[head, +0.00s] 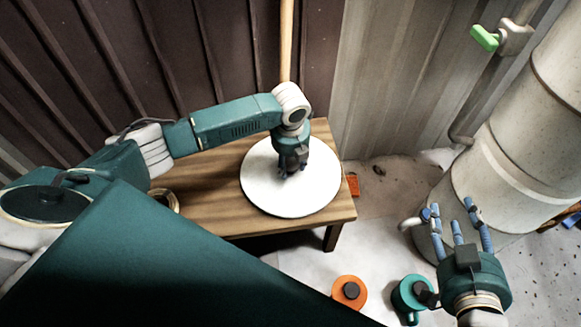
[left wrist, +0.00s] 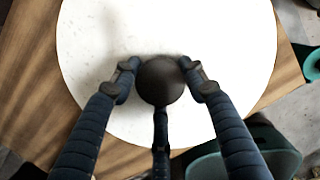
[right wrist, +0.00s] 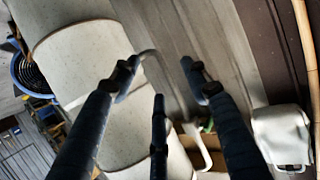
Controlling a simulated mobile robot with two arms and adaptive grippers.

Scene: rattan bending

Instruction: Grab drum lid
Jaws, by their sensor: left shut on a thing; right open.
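The drum lid (head: 262,192) is a round white disc with a dark round knob. It lies over the right part of the wooden table in the head view. My left gripper (head: 291,172) points down at the lid's middle. In the left wrist view, its fingers are closed around the dark knob (left wrist: 160,82), with the white lid (left wrist: 100,40) spread beneath. I cannot tell whether the lid touches the table. My right gripper (head: 452,215) is open and empty, in front of the large pale drum-like cylinder. It also shows open in the right wrist view (right wrist: 160,75).
The wooden table (head: 205,210) stands against the metal wall. A large pale cylinder (head: 500,165) stands at the right, with a green-handled valve (head: 485,38) on the wall above. Orange (head: 349,292) and teal (head: 409,296) round objects are on the floor. A bamboo-like pole (head: 286,40) stands behind.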

